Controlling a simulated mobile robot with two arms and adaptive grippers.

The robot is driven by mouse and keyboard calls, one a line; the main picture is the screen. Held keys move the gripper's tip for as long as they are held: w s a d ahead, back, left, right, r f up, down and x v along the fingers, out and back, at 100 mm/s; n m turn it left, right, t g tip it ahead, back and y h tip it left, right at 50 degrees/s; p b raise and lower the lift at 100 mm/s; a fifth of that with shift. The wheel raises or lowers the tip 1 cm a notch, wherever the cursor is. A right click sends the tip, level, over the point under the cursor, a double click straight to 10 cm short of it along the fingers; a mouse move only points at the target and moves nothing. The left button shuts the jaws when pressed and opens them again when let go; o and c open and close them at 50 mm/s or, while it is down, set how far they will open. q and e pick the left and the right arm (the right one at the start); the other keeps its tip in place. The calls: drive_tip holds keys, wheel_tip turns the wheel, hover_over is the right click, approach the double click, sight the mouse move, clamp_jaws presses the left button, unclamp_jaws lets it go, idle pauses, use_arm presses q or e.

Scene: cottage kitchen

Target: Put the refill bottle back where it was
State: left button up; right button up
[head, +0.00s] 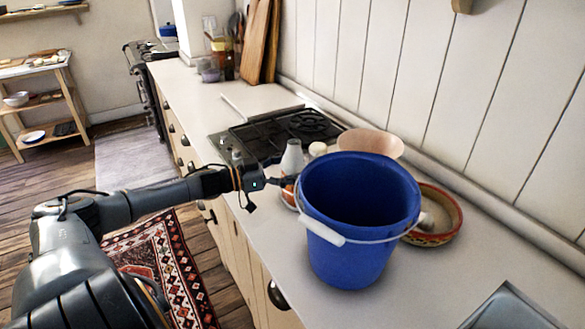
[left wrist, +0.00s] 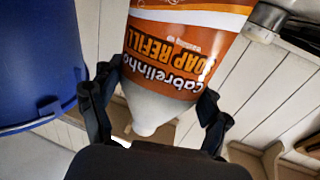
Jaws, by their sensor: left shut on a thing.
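The refill bottle (left wrist: 180,45) has an orange label reading "SOAP REFILL" and a white tapered top. It fills the middle of the left wrist view, with the lettering upside down. In the head view its pale tapered top (head: 292,157) shows behind the blue bucket, pointing up; the bucket hides much of its lower part. My left gripper (head: 284,182) is shut on the bottle, with one finger on each side in the left wrist view (left wrist: 155,103). I cannot tell whether the bottle's base touches the counter. My right gripper is not in view.
A large blue bucket (head: 350,255) with a wire handle stands close beside my left gripper. Behind it are a pinkish bowl (head: 372,143) and a patterned bowl (head: 447,233). A black hob (head: 275,130) lies farther back.

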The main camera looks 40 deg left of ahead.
use_arm(q)
drive_tip(key=o, duration=1.4)
drive_tip(key=shift+o, duration=0.2)
drive_tip(key=shift+s+a+f, duration=0.1)
drive_tip(key=shift+s+a, duration=0.15)
drive_tip(key=shift+s, duration=0.25)
drive_tip(key=p+v, duration=0.4)
drive_tip(key=v, duration=0.7)
